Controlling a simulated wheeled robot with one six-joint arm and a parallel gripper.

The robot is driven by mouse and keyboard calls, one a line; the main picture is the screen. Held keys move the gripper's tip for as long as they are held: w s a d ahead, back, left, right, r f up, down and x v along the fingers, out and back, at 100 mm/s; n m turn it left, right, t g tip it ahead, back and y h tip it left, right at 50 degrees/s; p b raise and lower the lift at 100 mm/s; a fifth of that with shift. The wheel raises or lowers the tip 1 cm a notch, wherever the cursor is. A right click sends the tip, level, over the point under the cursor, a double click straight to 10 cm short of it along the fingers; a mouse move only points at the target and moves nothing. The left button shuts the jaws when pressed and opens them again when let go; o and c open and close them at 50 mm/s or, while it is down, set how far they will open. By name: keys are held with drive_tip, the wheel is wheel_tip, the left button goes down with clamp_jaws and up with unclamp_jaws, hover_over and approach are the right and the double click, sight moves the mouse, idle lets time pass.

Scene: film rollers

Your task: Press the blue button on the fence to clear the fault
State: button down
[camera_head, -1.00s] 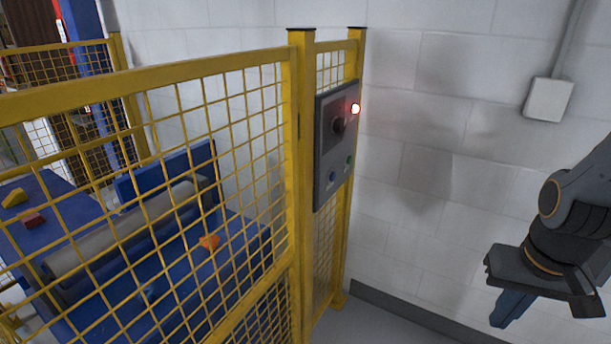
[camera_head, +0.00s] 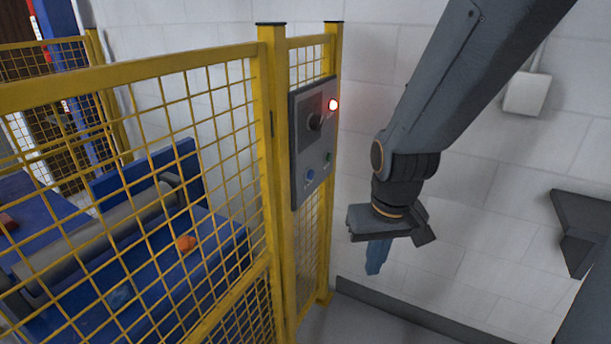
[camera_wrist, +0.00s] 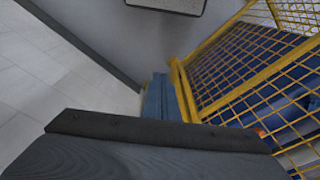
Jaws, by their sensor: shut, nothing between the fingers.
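The blue button (camera_head: 310,175) is on the lower left of a grey control panel (camera_head: 299,147) fixed to the yellow fence (camera_head: 271,150). A green button (camera_head: 328,157) is to its right, a dark knob (camera_head: 315,122) above, and a red lamp (camera_head: 333,105) glows at the top right. My gripper (camera_head: 376,262) is to the right of the panel and lower than the blue button, apart from both. It points down with its blue fingers together and empty. In the wrist view the fingers (camera_wrist: 161,100) show beside the fence; the button is not in that view.
Behind the fence is a blue machine with a grey roller (camera_head: 110,235) and an orange piece (camera_head: 186,243). A white brick wall stands behind, with a pale box (camera_head: 527,94) on it. Floor shows below my gripper. Free space lies between gripper and panel.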

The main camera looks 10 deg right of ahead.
sight(311, 174)
drive_tip(key=w+d+f+n+t+y, duration=0.1)
drive_tip(key=w+n+t, duration=0.3)
drive_tip(key=w, duration=1.1)
drive_tip(key=w+d+f+n+t+y+p, duration=0.1)
drive_tip(key=w+d+n+t, duration=0.2)
drive_tip(key=w+t, duration=0.6)
drive_tip(key=w, duration=0.7)
drive_tip(key=shift+f+n+y+p, duration=0.25)
drive_tip(key=shift+n+y+p, duration=0.05)
drive_tip(key=shift+n+y, duration=0.1)
drive_tip(key=shift+w, duration=0.1)
drive_tip(key=w+a+b, duration=0.1)
drive_tip(key=w+a, duration=0.4)
drive_tip(key=a, duration=0.2)
drive_tip(key=shift+w+a+b, duration=0.15)
drive_tip(key=shift+a+b, duration=0.05)
drive_tip(key=shift+b, duration=0.15)
drive_tip(key=shift+w+a, duration=0.15)
drive_tip(key=shift+a, duration=0.1)
